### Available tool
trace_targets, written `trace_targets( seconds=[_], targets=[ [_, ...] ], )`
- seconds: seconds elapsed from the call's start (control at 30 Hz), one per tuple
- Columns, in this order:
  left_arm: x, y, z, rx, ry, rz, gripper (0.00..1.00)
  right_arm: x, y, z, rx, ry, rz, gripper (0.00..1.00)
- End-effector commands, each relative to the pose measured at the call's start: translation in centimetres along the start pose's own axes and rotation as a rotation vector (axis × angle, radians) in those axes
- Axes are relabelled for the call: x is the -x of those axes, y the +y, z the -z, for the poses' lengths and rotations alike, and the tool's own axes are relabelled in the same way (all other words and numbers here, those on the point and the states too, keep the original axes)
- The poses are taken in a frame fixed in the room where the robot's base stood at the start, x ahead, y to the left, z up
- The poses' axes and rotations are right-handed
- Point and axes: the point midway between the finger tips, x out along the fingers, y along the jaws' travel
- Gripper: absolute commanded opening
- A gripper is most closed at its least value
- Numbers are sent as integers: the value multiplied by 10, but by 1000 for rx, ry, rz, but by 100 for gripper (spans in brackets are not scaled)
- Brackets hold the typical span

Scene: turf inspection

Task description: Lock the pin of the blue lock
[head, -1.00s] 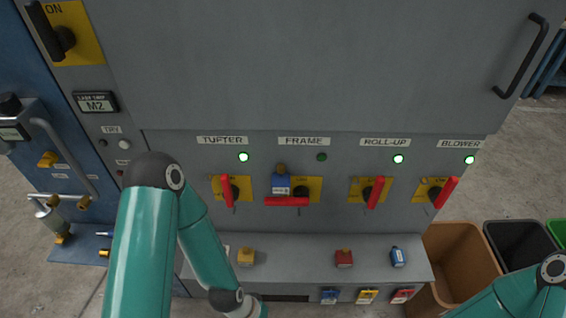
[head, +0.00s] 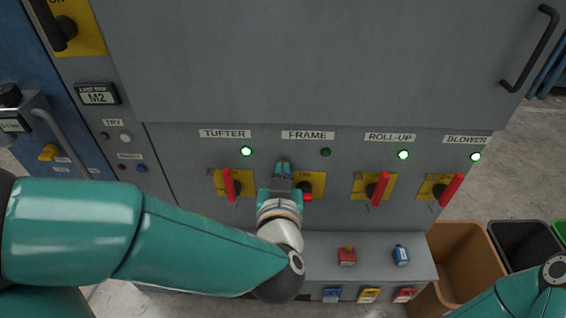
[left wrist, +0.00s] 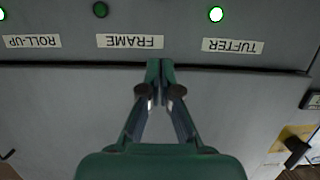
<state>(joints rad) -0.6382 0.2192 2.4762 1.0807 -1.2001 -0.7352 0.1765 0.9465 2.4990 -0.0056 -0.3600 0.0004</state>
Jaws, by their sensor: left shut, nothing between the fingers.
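The blue lock hung on the FRAME switch a second ago; that spot is now covered by my left gripper (head: 283,168) in the head view. The FRAME switch shows its yellow plate (head: 315,181) and the end of its red handle (head: 307,197) to the right of the gripper. The left gripper is shut and empty; its fingertips (left wrist: 160,68) meet in the left wrist view, beside the upside-down FRAME label (left wrist: 130,41). The lock and its pin cannot be seen in either view. My right gripper is out of view.
TUFTER (head: 228,184), ROLL-UP (head: 377,188) and BLOWER (head: 452,190) switches have red handles. The FRAME lamp (head: 325,152) is dark; the other lamps are green. A red lock (head: 347,256) and another blue lock (head: 401,255) stand on the shelf (head: 372,246). Bins stand at right.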

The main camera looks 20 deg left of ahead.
Motion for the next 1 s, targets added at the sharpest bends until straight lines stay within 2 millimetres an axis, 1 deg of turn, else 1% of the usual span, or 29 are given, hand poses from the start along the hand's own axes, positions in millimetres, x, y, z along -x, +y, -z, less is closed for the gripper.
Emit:
trace_targets(
  seconds=[0.3, 0.47, 0.57, 0.67, 1.0],
  targets=[
    [0, -1, 1, 1, 1, 4, 0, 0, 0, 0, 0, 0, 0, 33],
    [-7, -1, 1, 1, 1, 5, 0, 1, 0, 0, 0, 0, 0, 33],
    [-19, -1, 1, 1, -1, 6, 0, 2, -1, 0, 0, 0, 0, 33],
    [-35, -2, 1, 2, -2, 8, 0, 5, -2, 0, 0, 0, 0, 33],
    [-104, -2, 2, 1, -2, 7, 0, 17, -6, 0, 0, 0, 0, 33]
  ],
)
